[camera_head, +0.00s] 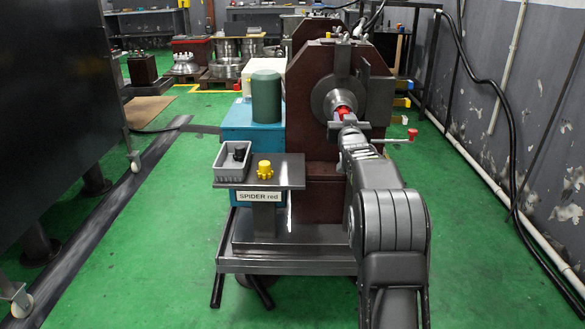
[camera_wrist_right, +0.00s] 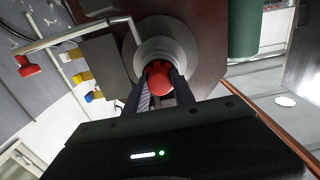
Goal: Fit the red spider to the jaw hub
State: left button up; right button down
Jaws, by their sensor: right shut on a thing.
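The red spider (camera_head: 343,112) is at the front of the grey jaw hub (camera_head: 327,98) on the brown fixture. My right gripper (camera_head: 347,119) reaches up to the hub and is shut on the spider. In the right wrist view the red spider (camera_wrist_right: 159,82) sits between the two fingers of my right gripper (camera_wrist_right: 160,86), with the round jaw hub (camera_wrist_right: 158,48) directly behind it. I cannot tell whether the spider touches the hub or how its lobes line up with the jaws. My left gripper is not in view.
A yellow spider (camera_head: 264,170) stands on a small shelf (camera_head: 290,172) labelled "SPIDER red". A grey bin (camera_head: 226,176) with a black part is left of it. A green motor (camera_head: 266,95) stands behind. A red-knobbed handle (camera_head: 411,134) sticks out right of the hub.

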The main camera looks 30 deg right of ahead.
jog(key=shift+w, duration=0.1)
jog(key=c, duration=1)
grip_release()
jog(key=shift+o, duration=0.2)
jog(key=v, duration=0.7)
jog(key=shift+s+a+p, duration=0.2)
jog(key=shift+s+p, duration=0.1)
jog(key=shift+s, duration=0.05)
